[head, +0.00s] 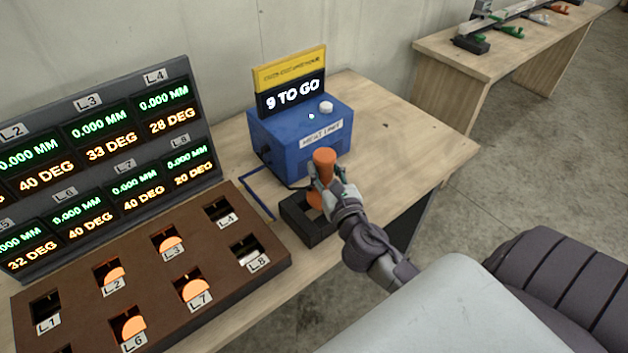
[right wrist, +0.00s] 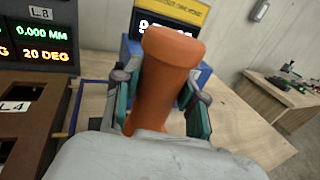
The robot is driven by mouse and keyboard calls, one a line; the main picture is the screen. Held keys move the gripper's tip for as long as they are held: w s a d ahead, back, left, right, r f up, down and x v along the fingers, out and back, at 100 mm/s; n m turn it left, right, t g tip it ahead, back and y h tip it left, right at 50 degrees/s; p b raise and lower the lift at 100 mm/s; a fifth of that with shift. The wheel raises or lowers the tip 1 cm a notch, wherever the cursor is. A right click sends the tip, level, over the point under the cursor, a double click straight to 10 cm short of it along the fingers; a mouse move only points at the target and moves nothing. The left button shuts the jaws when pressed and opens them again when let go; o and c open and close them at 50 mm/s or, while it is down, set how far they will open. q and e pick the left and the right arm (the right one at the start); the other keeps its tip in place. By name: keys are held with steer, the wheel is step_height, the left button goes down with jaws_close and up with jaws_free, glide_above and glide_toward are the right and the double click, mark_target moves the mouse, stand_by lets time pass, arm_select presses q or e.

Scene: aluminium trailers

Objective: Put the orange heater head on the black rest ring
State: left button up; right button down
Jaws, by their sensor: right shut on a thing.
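The orange heater head (head: 324,160) stands upright in my right gripper (head: 328,184). The right wrist view shows the heater head (right wrist: 165,85) between the two finger pads of the gripper (right wrist: 160,112), which is shut on it. Its lower end is at the black rest ring (head: 300,218), a dark square block on the table. The gripper hides part of the ring, so I cannot tell whether the head touches it or is just above. My left gripper is not in view.
The blue heat unit (head: 300,140) with a "9 TO GO" sign (head: 291,95) stands just behind. A brown panel (head: 150,270) with labelled slots and orange pieces lies at left, under a display board (head: 100,160). The wooden table (head: 400,125) is clear at right. Another bench (head: 520,45) stands farther back.

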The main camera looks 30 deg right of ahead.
steer(key=w, duration=0.1)
steer(key=w+f, duration=0.1)
steer(key=w, duration=0.1)
steer(key=shift+a+f, duration=0.25)
steer(key=shift+a, duration=0.05)
steer(key=shift+f+b, duration=1.05)
steer(key=shift+f, duration=1.1)
steer(key=c, duration=0.7)
jaws_free()
steer(key=shift+f, duration=0.1)
steer(key=shift+o, duration=0.2)
steer(key=shift+s, duration=0.1)
steer(key=b+v, duration=0.3)
steer(key=v, duration=0.9)
